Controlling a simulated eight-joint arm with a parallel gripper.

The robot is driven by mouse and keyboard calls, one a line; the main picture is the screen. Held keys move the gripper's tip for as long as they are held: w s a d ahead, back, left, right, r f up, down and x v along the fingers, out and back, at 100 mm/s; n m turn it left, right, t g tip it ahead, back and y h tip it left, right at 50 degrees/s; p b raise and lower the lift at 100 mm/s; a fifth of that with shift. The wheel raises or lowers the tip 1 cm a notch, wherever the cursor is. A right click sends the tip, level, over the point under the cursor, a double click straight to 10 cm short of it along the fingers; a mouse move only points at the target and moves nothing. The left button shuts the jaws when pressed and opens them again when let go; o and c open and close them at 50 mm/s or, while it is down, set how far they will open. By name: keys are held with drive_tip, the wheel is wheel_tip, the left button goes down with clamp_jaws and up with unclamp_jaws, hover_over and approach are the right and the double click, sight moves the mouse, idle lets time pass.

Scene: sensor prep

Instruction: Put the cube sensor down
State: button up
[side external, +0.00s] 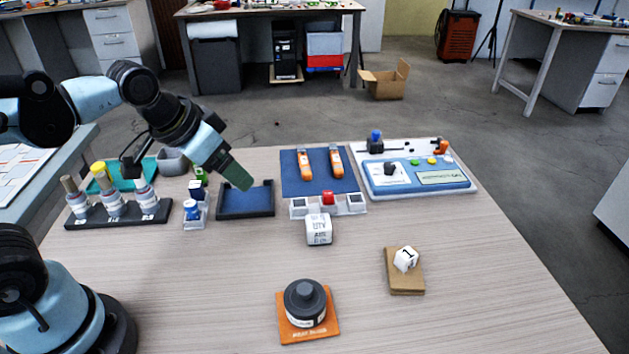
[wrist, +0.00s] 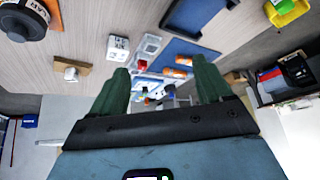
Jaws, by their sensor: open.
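The cube sensor (side external: 319,230), a white cube with dark lettering, sits on the table in front of a white holder. It also shows in the wrist view (wrist: 118,48), apart from my fingers. My gripper (side external: 239,176) has green fingers and is up and left of the cube in the side view, over a dark tray with a blue floor (side external: 246,203). In the wrist view the two fingers of my gripper (wrist: 160,75) are spread apart with nothing held between them. The side view shows the fingers overlapping, so their gap is hidden there.
A white numbered piece (side external: 405,258) rests on a brown board (side external: 405,283). A dark round weight (side external: 305,300) stands on an orange plate. Bottles stand in a rack (side external: 118,214) at left. The front right table is clear.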

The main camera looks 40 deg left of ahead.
drive_tip(key=shift+s+a+f+n+t, duration=0.6)
drive_tip(key=shift+s+a+n, duration=0.1)
drive_tip(key=shift+s, duration=0.2)
idle(0.8)
